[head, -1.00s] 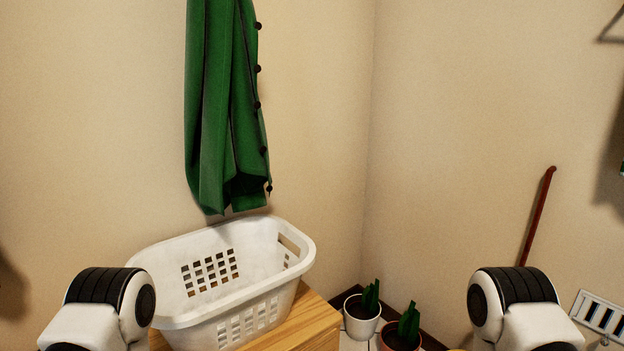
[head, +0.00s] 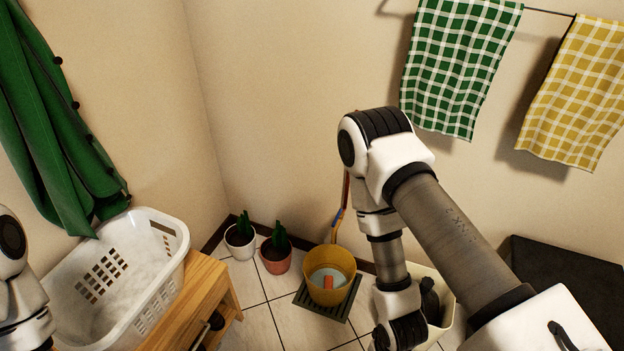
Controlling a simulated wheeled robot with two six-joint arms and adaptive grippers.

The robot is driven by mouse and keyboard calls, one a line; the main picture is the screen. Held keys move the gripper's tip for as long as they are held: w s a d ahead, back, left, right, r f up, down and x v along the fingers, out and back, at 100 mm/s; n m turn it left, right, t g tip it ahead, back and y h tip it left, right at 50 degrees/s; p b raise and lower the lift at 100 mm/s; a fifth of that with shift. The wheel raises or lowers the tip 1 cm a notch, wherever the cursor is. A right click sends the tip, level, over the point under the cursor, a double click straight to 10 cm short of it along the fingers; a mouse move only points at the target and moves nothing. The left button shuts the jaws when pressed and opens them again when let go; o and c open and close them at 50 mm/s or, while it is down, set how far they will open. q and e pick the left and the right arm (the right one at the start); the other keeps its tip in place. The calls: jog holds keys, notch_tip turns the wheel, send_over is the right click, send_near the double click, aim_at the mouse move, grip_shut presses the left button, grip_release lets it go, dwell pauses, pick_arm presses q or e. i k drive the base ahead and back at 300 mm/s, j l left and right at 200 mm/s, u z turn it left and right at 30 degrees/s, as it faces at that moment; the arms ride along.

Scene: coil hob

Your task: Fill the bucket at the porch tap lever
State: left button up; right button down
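A yellow bucket (head: 330,299) stands upright on a dark slatted grate (head: 308,303) on the floor near the wall. Its inside shows a pale blue-grey surface with a small orange-red piece; I cannot tell whether this is water. Behind the bucket, a thin red-brown pole or pipe with a blue part (head: 338,217) rises along the wall; my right arm hides its upper end. I cannot tell whether this is the tap lever. My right arm is bent in front of the wall, right of the bucket. Neither gripper is in view.
A white laundry basket (head: 163,288) stands on a wooden cabinet (head: 206,280) at left. Two potted plants (head: 240,240) (head: 275,258) stand left of the bucket. A cream bin (head: 447,318) is partly behind my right arm. Checked towels (head: 460,65) (head: 578,95) hang above. Tiled floor is clear in front of the bucket.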

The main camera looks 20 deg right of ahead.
aim_at(339, 213)
jog(key=z, duration=0.85)
